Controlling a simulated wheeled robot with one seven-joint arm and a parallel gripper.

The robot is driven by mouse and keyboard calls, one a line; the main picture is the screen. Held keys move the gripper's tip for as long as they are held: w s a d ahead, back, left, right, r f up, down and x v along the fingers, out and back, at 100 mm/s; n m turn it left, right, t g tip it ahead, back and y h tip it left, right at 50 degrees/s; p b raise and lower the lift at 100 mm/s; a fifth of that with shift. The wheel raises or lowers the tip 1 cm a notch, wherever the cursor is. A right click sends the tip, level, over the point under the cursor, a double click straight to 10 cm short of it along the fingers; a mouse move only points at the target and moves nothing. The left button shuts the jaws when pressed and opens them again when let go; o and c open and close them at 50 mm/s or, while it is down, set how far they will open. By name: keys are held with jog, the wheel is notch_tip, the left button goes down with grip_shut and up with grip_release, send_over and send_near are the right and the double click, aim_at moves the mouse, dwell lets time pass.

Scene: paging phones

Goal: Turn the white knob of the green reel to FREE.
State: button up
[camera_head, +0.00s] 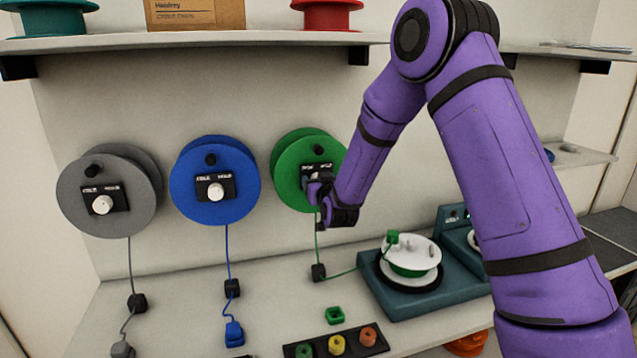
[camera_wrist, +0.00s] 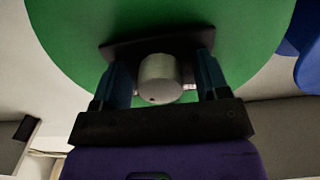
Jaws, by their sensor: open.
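The green reel (camera_head: 297,160) is mounted on the wall, right of the blue one. In the wrist view the reel (camera_wrist: 110,30) fills the top of the picture. Its white knob (camera_wrist: 160,78) sits on a black plate (camera_wrist: 125,48) and lies between my two fingers. My gripper (camera_wrist: 160,85) is open, one finger on each side of the knob; I cannot tell whether either finger touches it. In the head view my gripper (camera_head: 318,190) covers the knob and part of the plate. The knob's pointer and the plate's lettering cannot be read.
A blue reel (camera_head: 190,175) and a grey reel (camera_head: 75,190) hang to the left. A shelf (camera_head: 200,41) runs above.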

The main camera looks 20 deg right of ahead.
jog(key=shift+c, duration=0.2)
jog(key=c, duration=0.9)
jog(key=shift+n, duration=0.3)
jog(key=n, duration=0.3)
jog(key=shift+n, duration=0.3)
jog(key=n, duration=1.3)
jog(key=shift+d+n, duration=0.1)
jog(key=shift+n, duration=0.2)
